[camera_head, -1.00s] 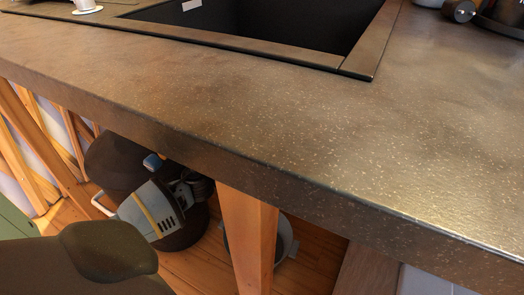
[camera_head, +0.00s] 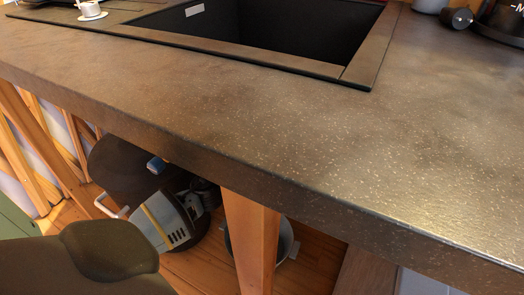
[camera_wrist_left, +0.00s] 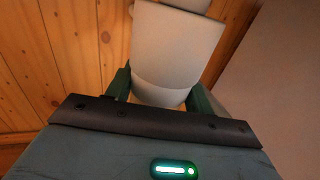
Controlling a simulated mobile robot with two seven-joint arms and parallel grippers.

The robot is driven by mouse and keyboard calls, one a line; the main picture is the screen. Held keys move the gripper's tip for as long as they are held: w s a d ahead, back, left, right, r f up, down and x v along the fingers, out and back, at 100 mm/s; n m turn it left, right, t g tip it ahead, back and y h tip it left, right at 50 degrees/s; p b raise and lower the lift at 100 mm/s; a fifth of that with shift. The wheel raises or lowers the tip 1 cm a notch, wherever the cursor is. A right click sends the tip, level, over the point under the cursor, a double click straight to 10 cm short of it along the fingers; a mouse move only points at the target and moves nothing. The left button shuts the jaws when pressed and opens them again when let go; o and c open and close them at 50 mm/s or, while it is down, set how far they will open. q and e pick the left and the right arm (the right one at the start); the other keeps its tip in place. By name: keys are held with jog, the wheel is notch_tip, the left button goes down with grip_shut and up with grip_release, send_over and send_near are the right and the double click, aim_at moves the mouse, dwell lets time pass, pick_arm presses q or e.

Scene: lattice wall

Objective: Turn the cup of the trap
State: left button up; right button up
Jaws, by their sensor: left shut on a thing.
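The cup of the trap (camera_wrist_left: 172,82) is a smooth pale grey-white body in the left wrist view, with more pale parts beyond it at the top. My left gripper (camera_wrist_left: 163,92) has its two dark green fingers on either side of the cup and is shut on it. The fingertips are partly hidden against the cup. In the head view the trap and my left gripper are out of sight; only a dark part of my left arm shows at the lower left. My right gripper is in neither view.
A speckled stone countertop (camera_head: 255,120) with a black sink (camera_head: 265,35) spans the head view. Below it are a wooden post (camera_head: 250,235), a grey and dark appliance (camera_head: 168,220) and a grey round vessel (camera_head: 284,240). The wrist view shows a plank floor (camera_wrist_left: 60,60).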

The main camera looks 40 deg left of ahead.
pick_arm(q)
jog(key=n+y, duration=0.2)
jog(key=y, duration=0.2)
jog(key=shift+n+p, duration=0.35)
jog(key=shift+n, duration=0.05)
jog(key=shift+y, duration=0.4)
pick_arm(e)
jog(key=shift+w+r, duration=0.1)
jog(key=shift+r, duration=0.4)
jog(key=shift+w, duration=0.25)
pick_arm(q)
jog(key=o, duration=1)
